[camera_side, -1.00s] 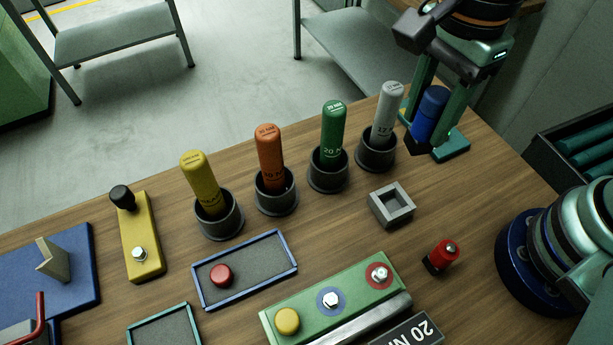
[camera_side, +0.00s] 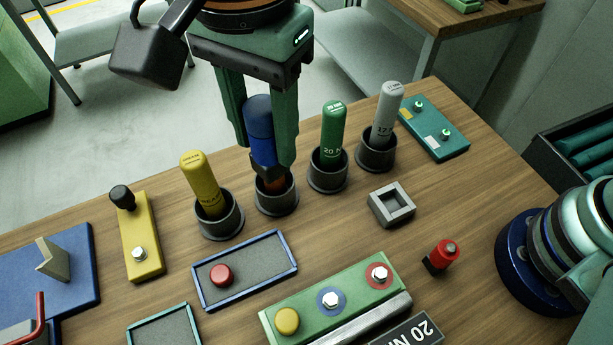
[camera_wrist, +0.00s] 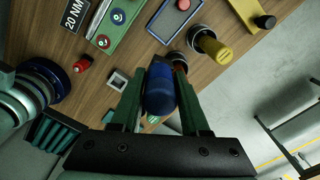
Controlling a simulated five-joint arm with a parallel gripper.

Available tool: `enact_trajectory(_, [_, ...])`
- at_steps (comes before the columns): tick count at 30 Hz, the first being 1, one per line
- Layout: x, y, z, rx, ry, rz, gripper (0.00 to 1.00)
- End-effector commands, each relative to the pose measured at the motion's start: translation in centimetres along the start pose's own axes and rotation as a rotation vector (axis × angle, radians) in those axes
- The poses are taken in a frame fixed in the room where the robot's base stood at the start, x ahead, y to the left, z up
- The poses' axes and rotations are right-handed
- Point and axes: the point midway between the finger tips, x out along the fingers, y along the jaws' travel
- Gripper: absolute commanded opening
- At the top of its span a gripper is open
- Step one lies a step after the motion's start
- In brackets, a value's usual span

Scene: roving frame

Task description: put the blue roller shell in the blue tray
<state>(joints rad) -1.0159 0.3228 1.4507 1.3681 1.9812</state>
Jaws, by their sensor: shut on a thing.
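My gripper (camera_side: 265,155) is shut on the blue roller shell (camera_side: 259,130), a blue cylinder with a dark lower end, held upright between the fingers. In the side view it is in front of the orange-handled tool's cup (camera_side: 277,203) and hides most of that tool. The wrist view also shows the shell (camera_wrist: 160,95) between the fingers (camera_wrist: 159,76). The blue tray (camera_side: 262,277), a shallow blue-rimmed rectangle with a grey floor, lies nearer the camera than the cups. A red round piece (camera_side: 221,275) sits in its left part; its right part is bare.
The yellow (camera_side: 205,185), green (camera_side: 333,130) and grey (camera_side: 387,112) tools stand in dark cups beside the shell. A teal plate (camera_side: 435,135) is farther back.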

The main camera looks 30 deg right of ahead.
Motion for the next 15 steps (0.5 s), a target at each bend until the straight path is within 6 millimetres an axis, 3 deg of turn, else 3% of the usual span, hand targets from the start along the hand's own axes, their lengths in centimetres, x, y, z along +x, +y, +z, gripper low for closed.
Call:
enact_trajectory(3, [0.5, -0.9, 2.4, -0.066, 0.0, -0.001, 0.0])
enact_trajectory(6, [0.8, -1.4, 3.5, -0.098, -0.001, -0.001, 0.0])
enact_trajectory(11, [1.9, -1.5, 4.2, -0.118, 0.0, 0.001, 0.0])
enact_trajectory(15, [4.8, -1.4, 4.2, -0.117, 0.002, 0.004, 0.0])
